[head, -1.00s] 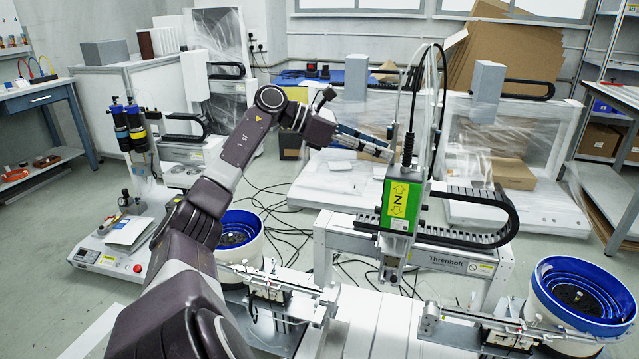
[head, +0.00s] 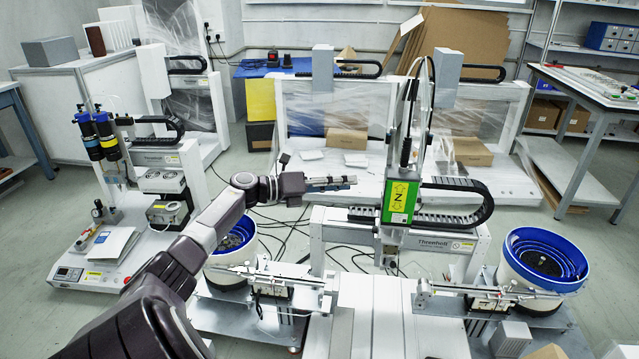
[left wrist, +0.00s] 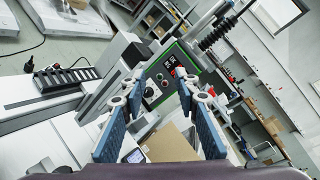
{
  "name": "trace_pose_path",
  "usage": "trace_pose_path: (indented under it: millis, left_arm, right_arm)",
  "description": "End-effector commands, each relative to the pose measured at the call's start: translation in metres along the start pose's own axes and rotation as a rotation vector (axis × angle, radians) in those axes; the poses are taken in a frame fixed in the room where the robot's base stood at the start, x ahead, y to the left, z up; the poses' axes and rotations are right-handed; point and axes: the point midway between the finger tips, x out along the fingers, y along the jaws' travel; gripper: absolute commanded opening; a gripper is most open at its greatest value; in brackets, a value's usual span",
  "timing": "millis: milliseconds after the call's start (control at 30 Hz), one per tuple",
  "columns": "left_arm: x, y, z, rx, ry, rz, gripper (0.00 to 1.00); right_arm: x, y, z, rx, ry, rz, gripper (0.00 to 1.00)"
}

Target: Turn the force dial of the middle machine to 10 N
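The middle machine is a gantry screwdriver with a green-cased head (head: 399,200) marked with a yellow Z label. My left gripper (head: 350,183) is just left of this head, pointing right towards it. In the left wrist view, the gripper's two blue-padded fingers (left wrist: 160,84) are apart with nothing held between them. Beyond the fingertips is the head's dark control panel (left wrist: 162,76), edged in green. The dial's setting is too small to read. My right gripper is out of view.
Two feeder bowls with blue rims stand left (head: 236,236) and right (head: 546,258) of the machine's front. A black cable chain (head: 462,198) runs right of the head. A dispensing machine (head: 120,230) stands at the left. Cables lie on the floor behind my arm.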

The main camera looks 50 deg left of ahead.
Motion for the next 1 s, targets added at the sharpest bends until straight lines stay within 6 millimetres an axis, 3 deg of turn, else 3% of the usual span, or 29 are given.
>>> trace_pose_path:
  millis: [33, 300, 700, 1000]
  left_arm:
    - [0.002, 0.003, -0.004, -0.061, -0.016, 0.01, 0.29]
    - [0.006, 0.042, -0.043, -0.354, -0.11, 0.078, 0.29]
    - [-0.004, 0.088, -0.108, -0.7, -0.223, 0.201, 0.29]
    - [-0.016, 0.112, -0.156, -0.887, -0.287, 0.288, 0.29]
  right_arm:
    - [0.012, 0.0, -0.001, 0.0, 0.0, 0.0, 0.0]
    - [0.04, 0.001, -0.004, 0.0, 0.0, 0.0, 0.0]
    - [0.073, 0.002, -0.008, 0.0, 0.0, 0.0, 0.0]
    - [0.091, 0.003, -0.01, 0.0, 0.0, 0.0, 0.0]
